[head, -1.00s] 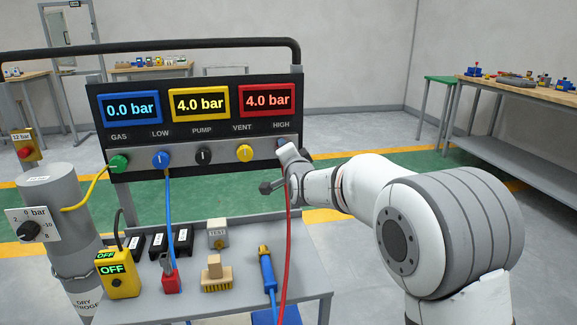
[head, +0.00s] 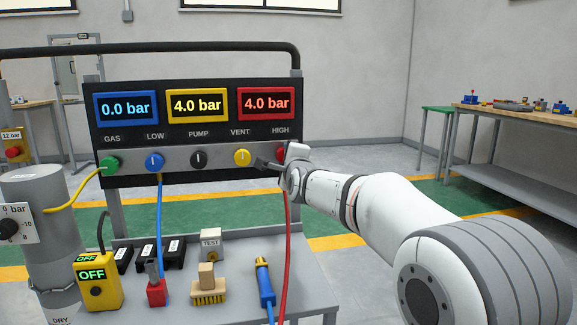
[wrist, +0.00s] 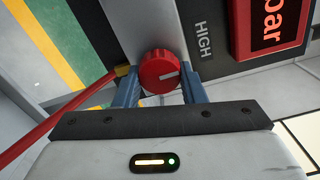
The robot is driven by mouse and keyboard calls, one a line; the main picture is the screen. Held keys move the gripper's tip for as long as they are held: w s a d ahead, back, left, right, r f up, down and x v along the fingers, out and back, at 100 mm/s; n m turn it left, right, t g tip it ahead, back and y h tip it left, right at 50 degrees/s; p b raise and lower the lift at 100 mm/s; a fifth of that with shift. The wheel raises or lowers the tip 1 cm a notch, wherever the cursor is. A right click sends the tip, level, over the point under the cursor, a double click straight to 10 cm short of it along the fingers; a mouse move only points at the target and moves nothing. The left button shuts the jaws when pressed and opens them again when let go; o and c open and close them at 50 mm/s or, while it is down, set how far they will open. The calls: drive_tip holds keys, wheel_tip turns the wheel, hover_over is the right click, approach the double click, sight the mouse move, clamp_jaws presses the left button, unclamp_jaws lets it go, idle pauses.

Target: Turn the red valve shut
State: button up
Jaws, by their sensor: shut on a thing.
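The red valve (wrist: 162,71) is a round knob with a white mark, beside the HIGH label on the panel. In the wrist view it sits between the two blue fingers of my gripper (wrist: 160,88), which is shut on it. The white mark lies nearly level in that view and reaches toward the right edge of the knob. In the head view my gripper (head: 281,160) is at the right end of the knob row and hides most of the valve. The red display (head: 267,103) above reads 4.0 bar.
Yellow (head: 242,158), black (head: 198,160), blue (head: 154,162) and green (head: 110,165) knobs line the panel to the left. A red hose (head: 285,235) hangs below the valve. The bench (head: 318,290) holds a brush, a blue tool and several boxes.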

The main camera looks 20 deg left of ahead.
drive_tip(key=shift+m, duration=0.3)
drive_tip(key=o, duration=1)
drive_tip(key=v, duration=0.7)
drive_tip(key=shift+s+d, duration=0.2)
drive_tip(key=shift+s, duration=0.15)
